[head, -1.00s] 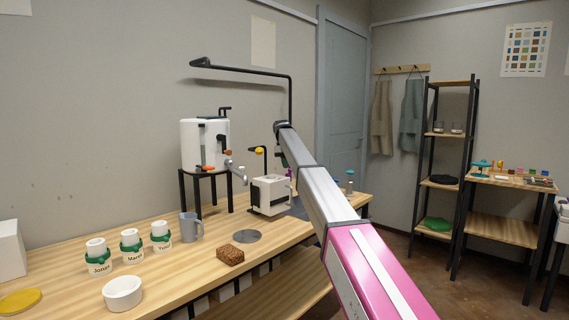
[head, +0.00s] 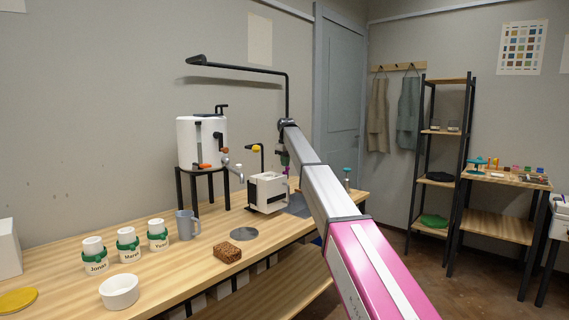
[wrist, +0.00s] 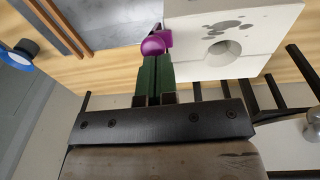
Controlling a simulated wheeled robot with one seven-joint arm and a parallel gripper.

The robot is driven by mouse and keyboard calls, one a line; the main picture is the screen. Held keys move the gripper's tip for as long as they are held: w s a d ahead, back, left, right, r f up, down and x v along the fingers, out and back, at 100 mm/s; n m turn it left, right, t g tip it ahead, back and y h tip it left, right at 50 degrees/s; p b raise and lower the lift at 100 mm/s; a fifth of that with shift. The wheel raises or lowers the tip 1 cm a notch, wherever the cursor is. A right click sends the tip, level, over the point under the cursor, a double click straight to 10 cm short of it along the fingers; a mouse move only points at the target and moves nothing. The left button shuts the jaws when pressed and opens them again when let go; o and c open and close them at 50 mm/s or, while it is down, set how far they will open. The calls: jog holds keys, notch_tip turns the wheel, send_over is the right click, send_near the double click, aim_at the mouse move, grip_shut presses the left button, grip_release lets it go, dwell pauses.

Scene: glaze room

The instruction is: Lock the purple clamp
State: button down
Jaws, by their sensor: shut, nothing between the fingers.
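The purple clamp (wrist: 157,42) is a small rounded piece at the side of a white block-shaped device (wrist: 235,40) in the wrist view. A bit of purple (head: 287,170) shows beside the same white device (head: 268,193) in the head view, mostly hidden by my arm. My gripper (wrist: 157,62) has its green fingers together and empty. The fingertips are right at the purple clamp and overlap its lower edge in the wrist view; I cannot tell if they touch. Whether the clamp is locked cannot be told.
The device stands on a wooden bench (head: 190,262). A white tank (head: 202,143) on a black stand, a grey mug (head: 187,225), a brown block (head: 228,252) and a grey disc (head: 244,233) are to its left. A black overhead pipe (head: 240,69) runs behind my arm.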

jog(key=s+d+f+t+y, duration=0.5)
jog(key=d+f+t+y, duration=0.1)
jog(key=f+y, duration=0.2)
jog(key=shift+s+d, duration=0.15)
jog(key=shift+d, duration=0.25)
dwell(0.7)
jog(key=shift+f, duration=0.1)
dwell(0.4)
